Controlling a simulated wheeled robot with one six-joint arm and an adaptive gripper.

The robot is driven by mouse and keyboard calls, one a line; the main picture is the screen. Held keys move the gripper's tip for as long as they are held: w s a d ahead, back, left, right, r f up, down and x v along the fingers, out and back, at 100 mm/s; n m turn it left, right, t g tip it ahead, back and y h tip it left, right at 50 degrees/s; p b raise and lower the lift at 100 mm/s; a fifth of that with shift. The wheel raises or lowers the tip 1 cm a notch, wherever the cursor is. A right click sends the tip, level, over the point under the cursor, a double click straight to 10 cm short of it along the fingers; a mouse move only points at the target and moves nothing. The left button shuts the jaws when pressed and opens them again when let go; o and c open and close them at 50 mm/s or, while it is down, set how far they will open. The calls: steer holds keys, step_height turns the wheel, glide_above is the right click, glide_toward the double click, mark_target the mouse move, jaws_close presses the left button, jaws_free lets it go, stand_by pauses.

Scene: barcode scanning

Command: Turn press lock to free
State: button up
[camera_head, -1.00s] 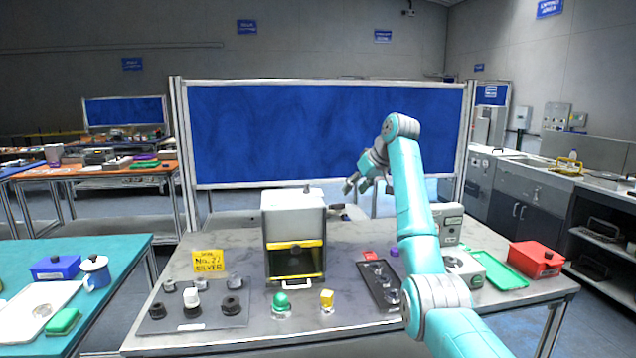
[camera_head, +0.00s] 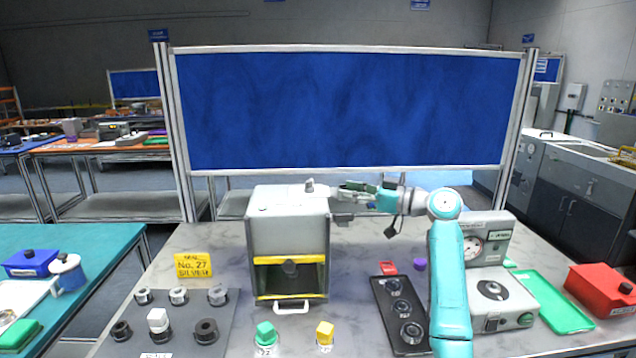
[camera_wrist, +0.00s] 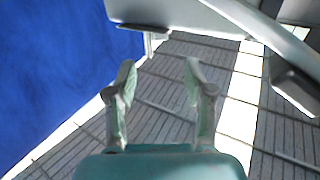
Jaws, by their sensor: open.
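The press (camera_head: 262,222) is a light grey box with yellow bars across its open front and a white handle low down. A small knob (camera_head: 308,186) stands on its top. A grey fitting (camera_head: 342,218) sticks out from its right side; I cannot tell its lock position. My gripper (camera_head: 338,192) is open and empty, level with the press's upper right edge and pointing left. In the wrist view its two fingers (camera_wrist: 160,68) are apart with only floor between them. A grey lever with a dark end (camera_wrist: 292,92) lies beyond them, upper right.
Green (camera_head: 265,334) and yellow (camera_head: 325,334) buttons stand in front of the press. A dark tray (camera_head: 387,282) of round parts is to its right. A yellow sign (camera_head: 193,265) and a mat of knobs (camera_head: 222,322) are left. A blue panel (camera_head: 340,110) stands behind.

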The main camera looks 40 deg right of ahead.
mark_target(311, 184)
steer(key=x, duration=1)
steer(key=shift+s+a, duration=0.1)
jaws_close()
